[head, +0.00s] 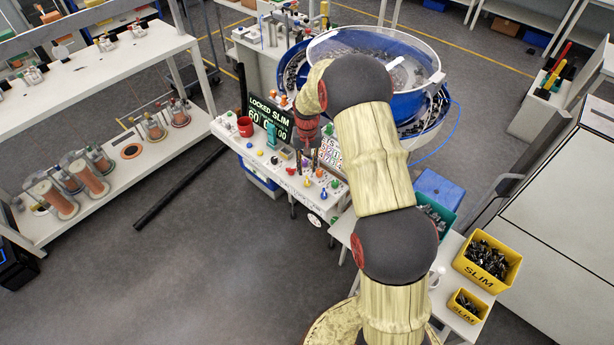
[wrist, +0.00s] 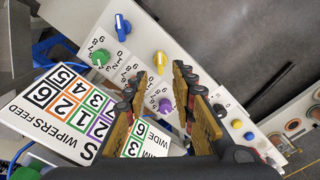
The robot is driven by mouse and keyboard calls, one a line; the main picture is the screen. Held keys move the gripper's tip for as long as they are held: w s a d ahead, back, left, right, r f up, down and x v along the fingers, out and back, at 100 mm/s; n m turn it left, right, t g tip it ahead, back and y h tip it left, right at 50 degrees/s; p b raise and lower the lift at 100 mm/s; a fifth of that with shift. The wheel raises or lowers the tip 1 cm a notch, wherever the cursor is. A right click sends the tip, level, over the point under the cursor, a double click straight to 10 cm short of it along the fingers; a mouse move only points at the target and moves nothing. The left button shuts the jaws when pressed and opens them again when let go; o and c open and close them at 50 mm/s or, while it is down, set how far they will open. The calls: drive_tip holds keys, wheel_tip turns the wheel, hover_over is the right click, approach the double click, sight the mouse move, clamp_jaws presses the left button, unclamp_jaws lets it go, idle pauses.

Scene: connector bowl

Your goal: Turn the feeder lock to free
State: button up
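The lit display (head: 270,118) in the head view reads "LOCKED SLIM". Below it is a white control panel (head: 262,172) with several coloured knobs and buttons. The wrist view shows a blue knob (wrist: 122,23), a green knob (wrist: 100,57), a yellow knob (wrist: 160,62) and a purple knob (wrist: 165,104), with number dials beside some. I cannot tell which control is the feeder lock. My gripper (head: 308,160) hangs over the panel. In the wrist view my gripper (wrist: 160,75) is open, with the yellow knob showing between its fingertips. Contact is not visible.
A numbered card (wrist: 72,108) marked "WIPERS FEED" stands beside the fingers. The blue feeder bowl (head: 440,100) is behind. Yellow SLIM bins (head: 487,264) stand at right.

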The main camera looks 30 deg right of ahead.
sight(307, 180)
wheel_tip(307, 180, down, 6)
drive_tip(key=shift+f, duration=0.25)
drive_tip(key=shift+c, duration=0.9)
drive_tip(key=c, duration=0.4)
clamp_jaws()
